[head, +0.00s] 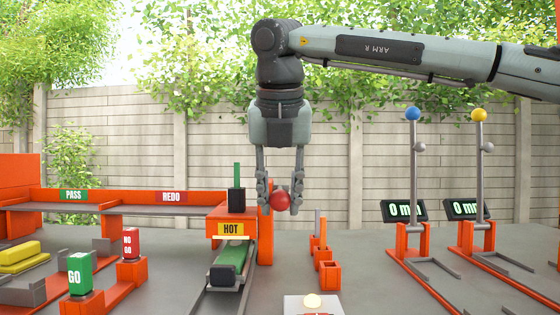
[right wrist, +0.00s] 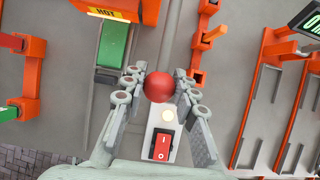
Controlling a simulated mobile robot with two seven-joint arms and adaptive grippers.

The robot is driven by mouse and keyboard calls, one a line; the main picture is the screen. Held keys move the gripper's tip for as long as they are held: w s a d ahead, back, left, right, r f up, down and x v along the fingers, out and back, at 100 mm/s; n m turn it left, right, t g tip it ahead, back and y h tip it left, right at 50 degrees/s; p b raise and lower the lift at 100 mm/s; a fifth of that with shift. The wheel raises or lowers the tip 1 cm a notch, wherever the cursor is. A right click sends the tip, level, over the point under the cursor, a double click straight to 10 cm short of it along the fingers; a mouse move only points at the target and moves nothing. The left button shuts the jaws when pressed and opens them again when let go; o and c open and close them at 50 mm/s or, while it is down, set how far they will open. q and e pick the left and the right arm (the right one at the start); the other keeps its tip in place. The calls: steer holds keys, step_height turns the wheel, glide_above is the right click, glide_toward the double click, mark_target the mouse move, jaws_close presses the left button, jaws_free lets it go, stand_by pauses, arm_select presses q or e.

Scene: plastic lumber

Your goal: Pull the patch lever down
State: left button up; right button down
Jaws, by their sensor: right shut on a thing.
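A round red knob (head: 280,201) shows in the head view beside the orange HOT stand (head: 232,229); I take it to be the patch lever's knob. No shaft of it can be made out. My right gripper (head: 280,205) points down from above, with its fingers shut on the knob. In the right wrist view, the red knob (right wrist: 159,88) sits between the fingertips of my right gripper (right wrist: 160,83). My left gripper is not in view.
A white box (head: 313,305) with a lit lamp stands below; its red rocker switch (right wrist: 162,145) shows in the wrist view. A green block (head: 229,262) lies on a track under the HOT sign. Blue-knobbed (head: 413,114) and yellow-knobbed (head: 479,115) levers stand at right.

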steer(key=shift+w+r+p, duration=0.25)
steer(key=shift+r+p, duration=0.65)
steer(key=shift+r, duration=0.25)
steer(key=shift+w+r+p, duration=0.25)
steer(key=shift+r+p, duration=0.6)
steer(key=shift+r, duration=0.25)
steer(key=shift+w+r+p, duration=0.25)
steer(key=shift+r+p, duration=0.65)
steer(key=shift+r, duration=0.25)
steer(key=c, duration=1.2)
jaws_free()
steer(key=shift+s+r, duration=0.1)
steer(key=shift+s, duration=0.1)
steer(key=shift+o, duration=0.4)
step_height(320, 180, up, 6)
steer(key=p, duration=0.4)
steer(key=shift+p, duration=0.3)
